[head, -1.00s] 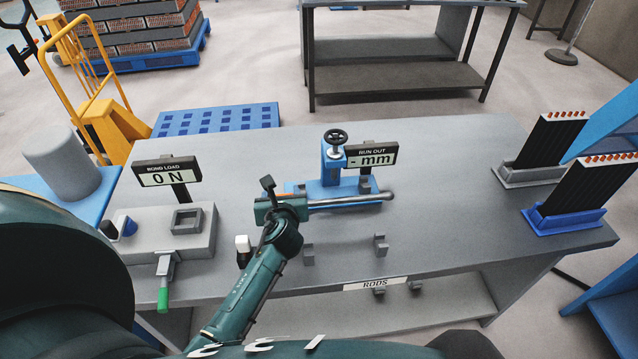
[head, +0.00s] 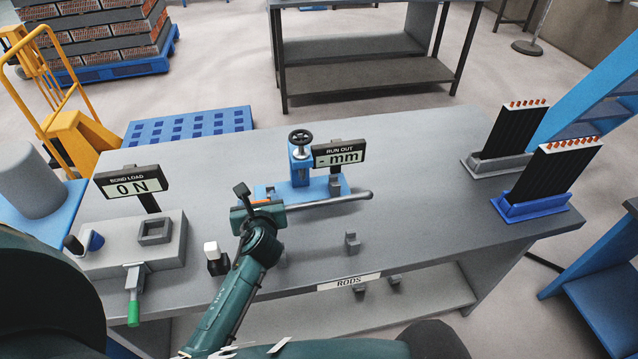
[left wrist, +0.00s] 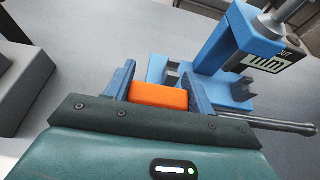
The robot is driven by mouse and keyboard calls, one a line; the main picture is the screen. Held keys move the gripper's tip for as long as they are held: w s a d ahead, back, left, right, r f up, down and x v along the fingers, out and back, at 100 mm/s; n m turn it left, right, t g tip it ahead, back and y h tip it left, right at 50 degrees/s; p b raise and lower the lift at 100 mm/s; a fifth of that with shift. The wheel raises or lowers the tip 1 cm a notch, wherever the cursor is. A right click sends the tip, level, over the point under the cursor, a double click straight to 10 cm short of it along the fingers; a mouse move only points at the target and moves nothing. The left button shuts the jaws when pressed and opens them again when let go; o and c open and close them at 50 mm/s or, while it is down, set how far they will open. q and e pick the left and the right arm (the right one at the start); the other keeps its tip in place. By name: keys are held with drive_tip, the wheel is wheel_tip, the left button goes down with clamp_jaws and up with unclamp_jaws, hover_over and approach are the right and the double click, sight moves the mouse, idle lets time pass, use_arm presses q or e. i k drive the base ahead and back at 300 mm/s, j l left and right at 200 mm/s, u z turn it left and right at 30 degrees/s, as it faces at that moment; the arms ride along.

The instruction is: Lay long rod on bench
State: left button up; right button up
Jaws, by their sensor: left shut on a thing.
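My left gripper (head: 258,206) is shut on the orange end (left wrist: 160,96) of the long rod. The rod's grey metal shaft (head: 328,203) reaches out to the right, roughly level, to a thicker rounded tip. It passes along the front of the blue run-out fixture (head: 300,175); I cannot tell whether it touches it. The shaft also shows at the right of the left wrist view (left wrist: 268,124). The grey bench (head: 420,215) lies beneath. A small grey notched support (head: 352,242) stands on the bench in front of the rod. My right gripper is not in view.
A bond load unit (head: 150,245) with a green-handled lever stands at left. A RODS label (head: 349,282) marks the front edge. The bench's right middle is clear.

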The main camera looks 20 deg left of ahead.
sight(439, 221)
drive_tip(key=i+l+u, duration=0.1)
drive_tip(key=l, duration=0.4)
drive_tip(key=i+l+u, duration=0.15)
drive_tip(key=l, duration=0.35)
drive_tip(key=i+l+u, duration=0.1)
drive_tip(key=l, duration=0.4)
drive_tip(key=l+u, duration=0.15)
drive_tip(key=l, duration=0.35)
drive_tip(key=i, duration=0.05)
